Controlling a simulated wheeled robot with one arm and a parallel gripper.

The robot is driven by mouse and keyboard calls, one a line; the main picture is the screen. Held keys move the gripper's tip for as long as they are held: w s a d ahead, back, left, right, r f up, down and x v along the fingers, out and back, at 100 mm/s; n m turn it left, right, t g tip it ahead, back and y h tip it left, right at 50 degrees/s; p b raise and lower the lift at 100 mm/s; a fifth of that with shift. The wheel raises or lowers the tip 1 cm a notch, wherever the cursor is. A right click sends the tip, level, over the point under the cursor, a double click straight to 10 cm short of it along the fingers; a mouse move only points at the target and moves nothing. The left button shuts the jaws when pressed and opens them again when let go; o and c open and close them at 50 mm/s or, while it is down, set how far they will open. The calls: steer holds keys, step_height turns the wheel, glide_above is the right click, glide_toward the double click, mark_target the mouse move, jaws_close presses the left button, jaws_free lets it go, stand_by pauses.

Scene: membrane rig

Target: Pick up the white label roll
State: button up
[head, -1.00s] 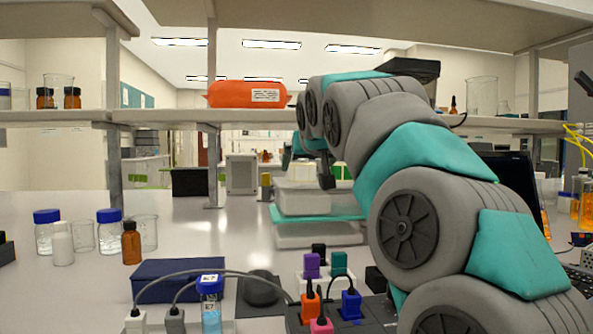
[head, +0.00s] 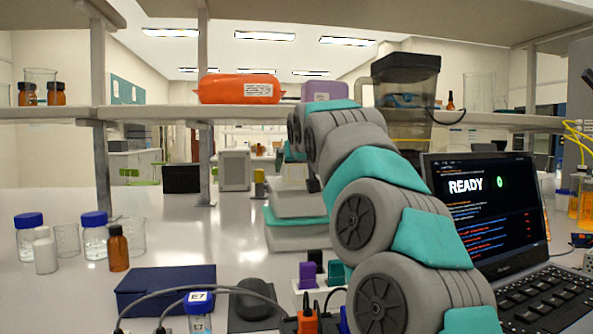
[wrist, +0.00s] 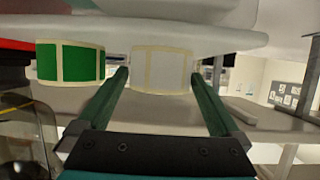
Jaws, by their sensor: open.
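The white label roll (wrist: 162,69) shows in the wrist view, a pale band with a faint cream border. It lies between the tips of my gripper (wrist: 161,74), with one dark green finger on each side. The fingers are apart; I cannot tell whether either touches the roll. A green label roll (wrist: 70,62) is just left of the left finger. In the head view my arm hides the rolls and most of my gripper.
A pale, wide surface (wrist: 150,32) spans the wrist view just above the rolls. In the head view, an orange pouch (head: 239,90) and a purple box (head: 323,91) are on the shelf. A laptop (head: 485,215) is at the right.

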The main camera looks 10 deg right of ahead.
steer(key=c, duration=0.9)
steer(key=shift+r, duration=0.1)
